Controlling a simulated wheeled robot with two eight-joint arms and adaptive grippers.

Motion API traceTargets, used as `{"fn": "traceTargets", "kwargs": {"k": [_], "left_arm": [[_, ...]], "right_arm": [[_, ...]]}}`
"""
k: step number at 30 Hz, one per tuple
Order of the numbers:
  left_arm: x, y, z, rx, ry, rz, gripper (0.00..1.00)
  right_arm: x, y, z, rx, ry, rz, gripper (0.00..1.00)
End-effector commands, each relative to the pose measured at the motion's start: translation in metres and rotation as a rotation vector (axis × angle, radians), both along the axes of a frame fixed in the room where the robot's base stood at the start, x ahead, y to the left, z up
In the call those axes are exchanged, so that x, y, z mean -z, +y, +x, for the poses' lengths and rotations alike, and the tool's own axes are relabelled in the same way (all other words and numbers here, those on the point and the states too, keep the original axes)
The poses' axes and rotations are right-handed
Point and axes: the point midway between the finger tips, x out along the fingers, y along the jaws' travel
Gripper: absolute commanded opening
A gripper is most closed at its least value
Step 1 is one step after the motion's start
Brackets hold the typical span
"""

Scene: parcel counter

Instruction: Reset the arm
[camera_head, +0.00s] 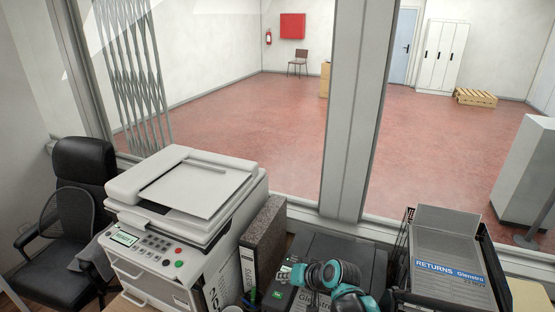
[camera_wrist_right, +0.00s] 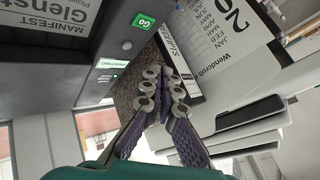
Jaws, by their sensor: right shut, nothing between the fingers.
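My right arm reaches in from the bottom in the head view, with teal and dark links. Its right gripper (camera_head: 287,273) is above the near left part of a dark box-shaped machine (camera_head: 345,250). In the right wrist view the right gripper (camera_wrist_right: 165,88) shows two purple-grey fingers with pale round joints, drawn together at the tips with nothing between them. The dark machine also shows there, with a green GO label (camera_wrist_right: 144,21) and a small lit green display (camera_wrist_right: 108,63). My left gripper is not in view.
A white printer (camera_head: 185,215) and a speckled binder (camera_head: 262,240) stand left of the gripper. A black tray with a RETURNS label (camera_head: 448,266) is at the right. A window post (camera_head: 355,110) rises behind. A black office chair (camera_head: 82,175) is at far left.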

Motion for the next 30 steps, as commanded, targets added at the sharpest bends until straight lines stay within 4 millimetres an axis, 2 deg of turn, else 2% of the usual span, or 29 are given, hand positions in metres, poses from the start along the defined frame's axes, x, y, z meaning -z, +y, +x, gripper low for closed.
{"fn": "traceTargets", "kwargs": {"k": [5,12,21,25,30], "left_arm": [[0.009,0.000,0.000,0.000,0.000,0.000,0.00],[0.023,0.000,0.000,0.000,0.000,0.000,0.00],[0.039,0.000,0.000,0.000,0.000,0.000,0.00],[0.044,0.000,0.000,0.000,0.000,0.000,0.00],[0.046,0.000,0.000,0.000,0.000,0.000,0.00]], "right_arm": [[-0.010,-0.024,-0.026,0.022,-0.006,-0.071,0.00],[-0.022,-0.073,-0.084,0.063,-0.016,-0.225,0.00],[-0.014,-0.130,-0.159,0.111,-0.025,-0.414,0.00],[-0.007,-0.147,-0.183,0.126,-0.028,-0.476,0.00],[-0.003,-0.158,-0.198,0.137,-0.028,-0.517,0.00]]}}
